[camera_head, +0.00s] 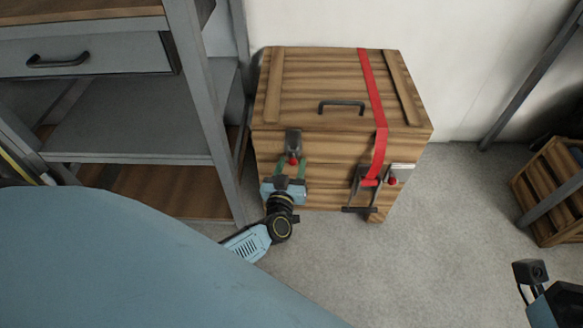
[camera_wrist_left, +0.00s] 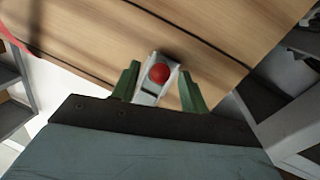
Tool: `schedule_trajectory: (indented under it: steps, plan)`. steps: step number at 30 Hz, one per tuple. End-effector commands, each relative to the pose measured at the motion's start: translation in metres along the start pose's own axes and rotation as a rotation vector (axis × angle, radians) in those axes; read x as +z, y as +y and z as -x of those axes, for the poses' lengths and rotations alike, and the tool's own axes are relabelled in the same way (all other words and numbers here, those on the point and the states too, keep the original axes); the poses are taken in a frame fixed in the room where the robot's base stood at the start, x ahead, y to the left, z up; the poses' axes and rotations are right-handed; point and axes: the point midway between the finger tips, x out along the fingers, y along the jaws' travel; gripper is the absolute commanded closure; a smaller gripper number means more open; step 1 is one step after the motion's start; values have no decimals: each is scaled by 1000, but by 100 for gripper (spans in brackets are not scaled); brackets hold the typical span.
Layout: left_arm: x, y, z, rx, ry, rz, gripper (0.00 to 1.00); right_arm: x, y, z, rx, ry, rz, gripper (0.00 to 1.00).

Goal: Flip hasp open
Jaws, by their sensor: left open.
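A wooden crate (camera_head: 330,145) stands against the wall with its lid down. On the left of its front is a hasp (camera_head: 293,140) with a red knob (camera_head: 293,160). In the left wrist view the hasp shows as a pale metal piece (camera_wrist_left: 148,92) with the red knob (camera_wrist_left: 159,73). My left gripper (camera_head: 291,165) is open at this hasp. Its green fingers stand on either side of the metal piece; I cannot tell whether they touch it. A second hasp (camera_head: 402,168) with a red knob (camera_head: 392,181) is at the front right.
A red strap (camera_head: 372,85) runs over the lid to a dark clamp (camera_head: 361,200) on the front. The lid has a black handle (camera_head: 342,104). A grey shelf unit (camera_head: 200,100) stands close on the left. A slatted crate (camera_head: 550,190) is far right. Floor between is clear.

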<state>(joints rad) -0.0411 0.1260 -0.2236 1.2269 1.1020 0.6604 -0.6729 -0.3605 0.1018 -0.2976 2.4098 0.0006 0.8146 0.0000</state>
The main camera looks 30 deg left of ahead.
Motion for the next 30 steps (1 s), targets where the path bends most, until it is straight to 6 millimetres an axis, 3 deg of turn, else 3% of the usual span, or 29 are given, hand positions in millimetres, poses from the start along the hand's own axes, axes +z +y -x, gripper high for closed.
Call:
schedule_trajectory:
  steps: [11,21,30]
  plan:
    - [0,0,-4,0,0,1,57,-3,0,1,0,22,0,54]
    - [0,0,-3,0,0,1,100,-3,0,1,0,21,0,54]
    - [0,0,-3,-2,-2,1,100,-2,0,0,0,17,0,54]
